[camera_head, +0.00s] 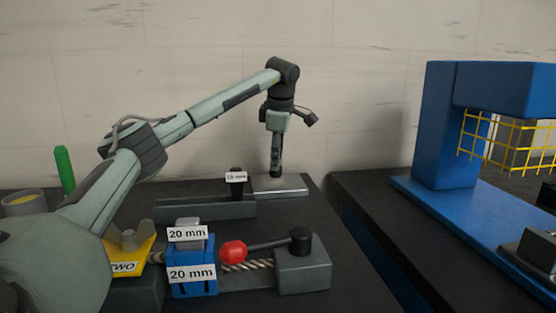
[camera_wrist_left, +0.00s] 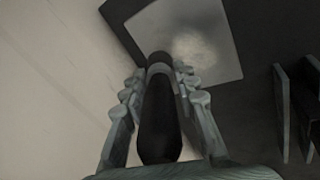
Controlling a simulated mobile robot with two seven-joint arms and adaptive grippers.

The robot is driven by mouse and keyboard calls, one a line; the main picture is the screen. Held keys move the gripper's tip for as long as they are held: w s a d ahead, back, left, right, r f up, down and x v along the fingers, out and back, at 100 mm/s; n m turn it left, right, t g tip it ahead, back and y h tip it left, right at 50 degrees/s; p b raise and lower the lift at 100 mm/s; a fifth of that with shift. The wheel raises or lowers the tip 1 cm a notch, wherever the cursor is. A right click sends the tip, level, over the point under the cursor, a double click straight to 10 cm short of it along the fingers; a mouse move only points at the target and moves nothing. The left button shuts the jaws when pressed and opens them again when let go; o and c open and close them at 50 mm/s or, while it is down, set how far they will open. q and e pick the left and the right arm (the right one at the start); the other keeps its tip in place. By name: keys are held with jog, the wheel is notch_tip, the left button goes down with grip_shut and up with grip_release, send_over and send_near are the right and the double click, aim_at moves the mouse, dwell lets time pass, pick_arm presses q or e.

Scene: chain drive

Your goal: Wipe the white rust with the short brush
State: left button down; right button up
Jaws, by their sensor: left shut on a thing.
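My left gripper (camera_head: 276,145) points straight down at the back of the dark table. It is shut on the short brush (camera_head: 275,167), a dark upright stick whose lower end is at a flat grey metal plate (camera_head: 295,187). In the left wrist view the fingers (camera_wrist_left: 161,92) hold the brush's black handle (camera_wrist_left: 160,125) from both sides. The plate (camera_wrist_left: 225,68) lies beyond it, with a pale, blurry patch of white rust (camera_wrist_left: 195,48) just right of the brush's far end. I cannot tell whether the bristles touch the plate. My right gripper is not in view.
A grey fixture with a "13 mm" label (camera_head: 236,177) stands left of the plate. In front are a blue block labelled "20 mm" (camera_head: 192,274), a red-knobbed lever (camera_head: 233,252) and a yellow part (camera_head: 130,250). A blue press (camera_head: 450,130) with a yellow guard stands right, across a gap.

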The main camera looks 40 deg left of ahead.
pick_arm(q)
jog(key=shift+w+d, duration=0.25)
jog(key=shift+w, duration=0.25)
jog(key=shift+s+d, duration=0.1)
jog(key=shift+s+d+b, duration=0.3)
jog(key=shift+s+d, duration=0.95)
jog(key=shift+d, duration=0.25)
jog(key=shift+s+d+b, duration=0.25)
jog(key=shift+s+d, duration=0.95)
jog(key=shift+d, duration=0.3)
jog(key=shift+r+p, duration=0.55)
jog(key=shift+r, duration=2.45)
